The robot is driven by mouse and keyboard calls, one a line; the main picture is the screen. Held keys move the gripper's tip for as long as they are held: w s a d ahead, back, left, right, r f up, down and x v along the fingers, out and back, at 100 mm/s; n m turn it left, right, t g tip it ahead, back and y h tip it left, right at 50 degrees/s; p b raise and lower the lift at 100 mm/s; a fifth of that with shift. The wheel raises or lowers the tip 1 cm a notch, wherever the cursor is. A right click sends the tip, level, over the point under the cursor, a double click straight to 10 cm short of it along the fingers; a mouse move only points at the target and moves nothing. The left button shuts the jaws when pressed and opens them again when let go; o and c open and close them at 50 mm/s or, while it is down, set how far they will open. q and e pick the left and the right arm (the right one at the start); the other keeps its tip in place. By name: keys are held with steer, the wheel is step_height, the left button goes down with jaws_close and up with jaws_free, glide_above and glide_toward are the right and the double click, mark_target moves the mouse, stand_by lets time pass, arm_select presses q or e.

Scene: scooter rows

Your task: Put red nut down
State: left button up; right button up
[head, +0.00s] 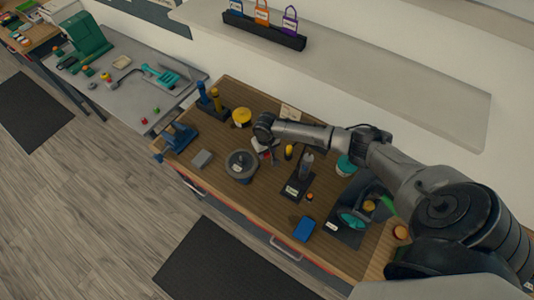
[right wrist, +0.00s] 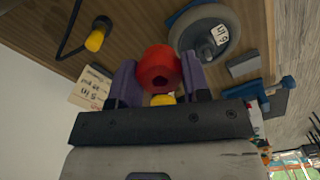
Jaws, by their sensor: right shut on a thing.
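The red nut (right wrist: 159,69) sits between the two purple fingers of my right gripper (right wrist: 159,82) in the right wrist view. In the head view my right gripper (head: 265,150) is over the wooden workbench (head: 222,180), just beyond the dark wheel. The arm partly hides the nut there. I cannot tell how far the nut is above the bench top. My left gripper is in neither view.
A yellow round part (head: 242,117), a grey block (head: 202,158), a blue vise (head: 180,136) and a label card (right wrist: 90,88) are near. A grey table (head: 130,85) stands left.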

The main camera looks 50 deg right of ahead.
steer(key=s+a+f+m+b, duration=0.15)
steer(key=s+a+f, duration=0.25)
steer(key=a+f, duration=0.4)
steer(key=m, duration=0.7)
glide_above(274, 181)
step_height(274, 181, down, 3)
steer(key=shift+m, duration=0.25)
step_height(274, 181, down, 6)
steer(key=b, duration=0.8)
steer(key=shift+a+f, duration=0.1)
steer(key=shift+a, duration=0.05)
step_height(274, 181, down, 4)
steer(key=b, duration=0.4)
steer(key=shift+b, duration=0.35)
steer(key=shift+r, duration=0.2)
